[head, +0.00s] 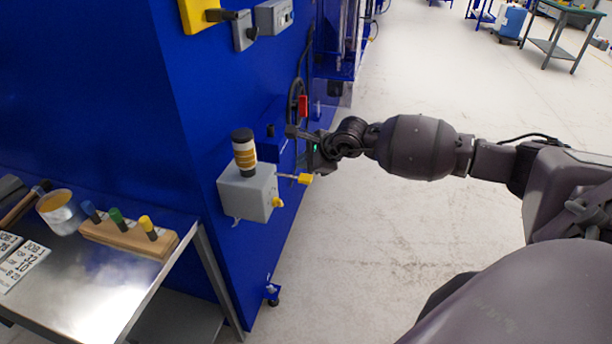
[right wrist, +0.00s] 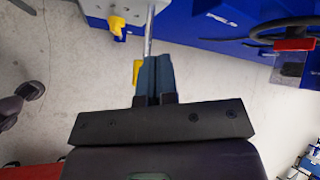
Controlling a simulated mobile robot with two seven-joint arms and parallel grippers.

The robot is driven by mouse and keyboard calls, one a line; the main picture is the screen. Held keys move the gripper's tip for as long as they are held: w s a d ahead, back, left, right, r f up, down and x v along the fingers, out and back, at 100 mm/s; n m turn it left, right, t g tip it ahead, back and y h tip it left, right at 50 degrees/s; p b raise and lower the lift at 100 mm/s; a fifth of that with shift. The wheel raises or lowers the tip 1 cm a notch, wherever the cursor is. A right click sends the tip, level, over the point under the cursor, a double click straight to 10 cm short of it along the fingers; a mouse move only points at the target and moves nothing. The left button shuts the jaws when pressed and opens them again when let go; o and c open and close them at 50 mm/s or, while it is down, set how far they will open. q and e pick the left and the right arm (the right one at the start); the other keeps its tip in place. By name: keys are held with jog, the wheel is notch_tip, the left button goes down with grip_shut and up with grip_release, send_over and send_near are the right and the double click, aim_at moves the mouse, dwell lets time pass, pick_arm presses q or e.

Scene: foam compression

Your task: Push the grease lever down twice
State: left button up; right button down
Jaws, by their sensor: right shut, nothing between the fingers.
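The grease unit is a grey box (head: 247,192) on the blue machine's side, with a dark-capped reservoir with an amber band (head: 244,152) on top. Its lever, a thin metal rod with a yellow tip (head: 304,179), sticks out to the right. My right gripper (head: 293,132) is shut and empty, above the lever in the head view. In the right wrist view the shut fingers (right wrist: 158,60) overlap the rod (right wrist: 149,32), and the yellow tip (right wrist: 136,72) shows beside them, partly hidden. I cannot tell whether they touch. My left gripper is not in view.
A black handwheel with a red part (head: 302,104) is on the machine just behind the gripper. A metal table (head: 105,285) at the lower left holds a wooden block with coloured pegs (head: 128,238) and a cup (head: 60,212).

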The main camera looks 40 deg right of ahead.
aim_at(305, 179)
jog(key=shift+r+p, duration=0.75)
jog(key=shift+r, duration=1.1)
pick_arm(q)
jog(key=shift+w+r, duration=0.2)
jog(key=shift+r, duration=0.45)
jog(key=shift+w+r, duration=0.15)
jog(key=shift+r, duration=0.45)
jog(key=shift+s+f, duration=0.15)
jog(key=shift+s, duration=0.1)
pick_arm(e)
jog(key=shift+f, duration=0.1)
